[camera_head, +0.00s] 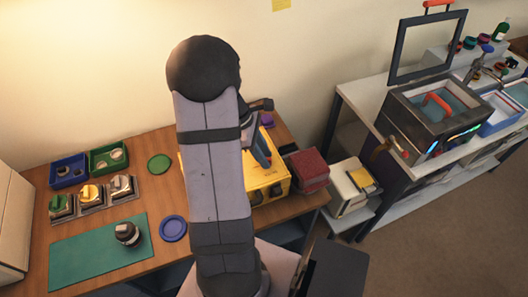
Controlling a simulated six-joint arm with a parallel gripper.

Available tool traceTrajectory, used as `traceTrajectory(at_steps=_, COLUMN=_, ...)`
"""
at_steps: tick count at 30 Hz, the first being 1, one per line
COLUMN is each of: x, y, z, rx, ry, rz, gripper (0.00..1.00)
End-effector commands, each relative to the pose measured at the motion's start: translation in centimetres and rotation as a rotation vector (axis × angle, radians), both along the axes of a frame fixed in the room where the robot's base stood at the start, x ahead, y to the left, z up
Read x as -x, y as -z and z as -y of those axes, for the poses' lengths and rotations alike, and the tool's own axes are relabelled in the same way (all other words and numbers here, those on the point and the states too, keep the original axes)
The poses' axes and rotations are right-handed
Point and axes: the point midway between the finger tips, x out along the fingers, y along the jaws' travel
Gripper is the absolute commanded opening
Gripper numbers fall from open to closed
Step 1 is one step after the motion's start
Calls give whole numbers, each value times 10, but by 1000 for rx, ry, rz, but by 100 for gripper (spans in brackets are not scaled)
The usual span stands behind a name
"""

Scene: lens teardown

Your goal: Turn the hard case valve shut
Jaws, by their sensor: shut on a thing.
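The yellow hard case (277,172) stands on the wooden table, right of the middle, partly hidden behind my arm. Dark fittings show on its front face.
A dark red box (308,170) stands close to the case's right. Left of my arm are a green mat (85,256) with a lens part (127,234), a blue disc (173,228), a green disc (159,164) and small trays (69,171). A bench with a glovebox-like case (430,118) stands right.

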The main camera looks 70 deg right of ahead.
Motion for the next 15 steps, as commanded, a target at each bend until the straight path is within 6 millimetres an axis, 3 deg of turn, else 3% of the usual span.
traceTrajectory(at_steps=15, x=0, y=-2, z=4, rx=-1, ry=495, rz=1, gripper=3)
